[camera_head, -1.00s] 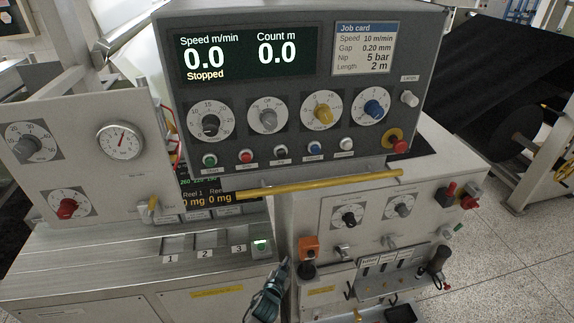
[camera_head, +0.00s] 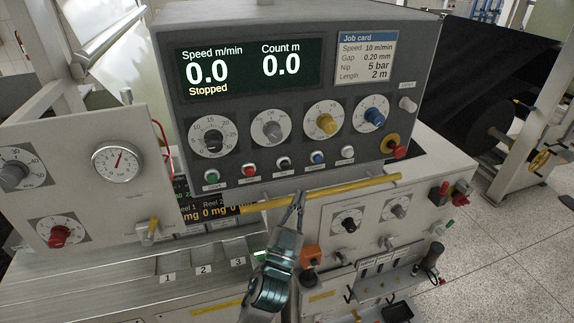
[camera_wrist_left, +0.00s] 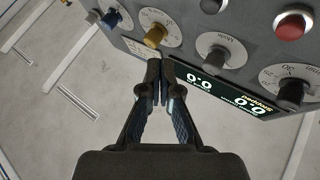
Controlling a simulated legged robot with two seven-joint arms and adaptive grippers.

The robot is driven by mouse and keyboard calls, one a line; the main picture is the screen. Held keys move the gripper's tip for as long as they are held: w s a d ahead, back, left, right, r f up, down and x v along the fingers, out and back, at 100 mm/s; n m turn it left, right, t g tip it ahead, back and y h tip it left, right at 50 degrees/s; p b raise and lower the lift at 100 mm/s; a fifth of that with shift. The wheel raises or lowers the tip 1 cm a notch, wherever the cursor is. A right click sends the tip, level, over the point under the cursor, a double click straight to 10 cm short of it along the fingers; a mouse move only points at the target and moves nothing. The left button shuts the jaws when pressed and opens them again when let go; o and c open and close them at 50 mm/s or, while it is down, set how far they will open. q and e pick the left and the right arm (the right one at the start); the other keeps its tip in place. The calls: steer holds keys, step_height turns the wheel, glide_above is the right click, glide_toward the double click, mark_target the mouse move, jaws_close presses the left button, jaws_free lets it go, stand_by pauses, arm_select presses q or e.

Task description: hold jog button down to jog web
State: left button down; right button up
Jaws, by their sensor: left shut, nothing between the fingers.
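The control panel (camera_head: 300,90) has a row of small buttons under its dials: green (camera_head: 211,175), red (camera_head: 248,170), black (camera_head: 283,162), blue (camera_head: 317,157) and white (camera_head: 347,152). Their labels are too small to read surely, so I cannot tell which one is jog. My left gripper (camera_head: 300,195) is shut and empty, pointing up just below the button row, in front of the yellow bar. It also shows in the left wrist view (camera_wrist_left: 160,72), with its fingertips together and a red button (camera_wrist_left: 292,25) at the upper right. My right gripper is not in view.
The yellow bar (camera_head: 350,188) runs along the panel's lower edge. The display (camera_head: 237,68) reads 0.0 speed, 0.0 count and Stopped. A yellow-ringed red knob (camera_head: 397,152) is at the panel's lower right. A lower cabinet with dials (camera_head: 347,221) stands beneath.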

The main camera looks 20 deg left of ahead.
mark_target(285, 165)
arm_select(q)
steer(key=w+a, duration=0.4)
steer(key=w, duration=0.2)
steer(key=shift+w+a+r+b, duration=0.3)
steer(key=shift+w+r+b, duration=0.05)
steer(key=shift+w+r, duration=0.05)
stand_by(0.4)
stand_by(1.4)
steer(key=shift+w+a+r, duration=0.1)
steer(key=shift+w+a, duration=0.15)
steer(key=shift+w, duration=0.05)
